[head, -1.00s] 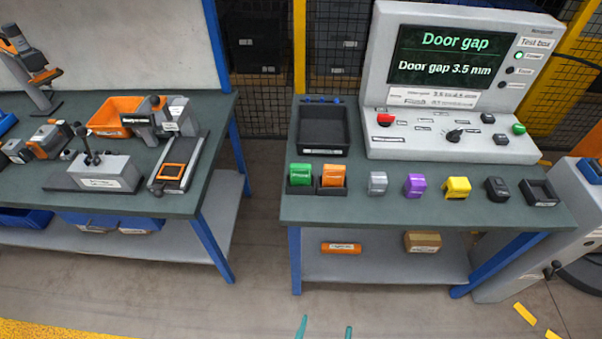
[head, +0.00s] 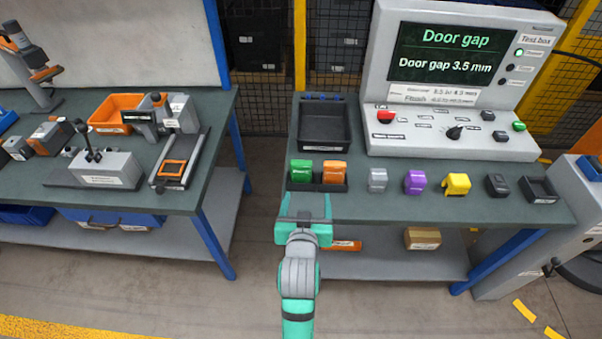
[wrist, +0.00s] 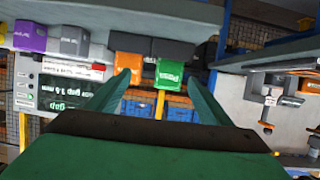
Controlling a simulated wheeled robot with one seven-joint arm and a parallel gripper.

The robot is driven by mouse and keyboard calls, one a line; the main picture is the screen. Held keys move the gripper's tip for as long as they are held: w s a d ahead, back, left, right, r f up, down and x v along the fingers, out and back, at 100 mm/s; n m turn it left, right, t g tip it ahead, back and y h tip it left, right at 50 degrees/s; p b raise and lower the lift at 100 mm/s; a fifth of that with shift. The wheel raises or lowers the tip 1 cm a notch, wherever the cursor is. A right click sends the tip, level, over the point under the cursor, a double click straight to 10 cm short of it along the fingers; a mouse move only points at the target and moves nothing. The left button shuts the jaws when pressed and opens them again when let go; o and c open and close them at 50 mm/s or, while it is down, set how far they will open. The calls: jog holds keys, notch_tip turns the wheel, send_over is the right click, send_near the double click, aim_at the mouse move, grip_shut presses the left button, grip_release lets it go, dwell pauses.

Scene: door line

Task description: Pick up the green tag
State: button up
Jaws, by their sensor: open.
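The green tag (head: 302,170) sits in the left slot of a small black holder on the right bench, beside the orange tag (head: 334,172). My gripper (head: 305,200) is at the bench's front edge, just in front of the holder and below the green tag in the head view. Its jaws are open and empty. In the wrist view, which looks upside down, the green tag (wrist: 170,73) and the orange tag (wrist: 129,69) show ahead, with the fingers of my gripper (wrist: 158,82) spread on either side of them. A gap remains between the fingertips and the tags.
A black tray (head: 324,128) stands behind the holder. The test box (head: 455,85) fills the bench's back right. A floor gap separates the left bench (head: 130,200).

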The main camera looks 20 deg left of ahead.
send_near(301, 166)
jog(key=shift+g, duration=0.3)
jog(key=x, duration=0.5)
jog(key=shift+a+r, duration=0.15)
jog(key=shift+x, duration=3.25)
jog(key=shift+c, duration=0.5)
jog(key=c, duration=1.1)
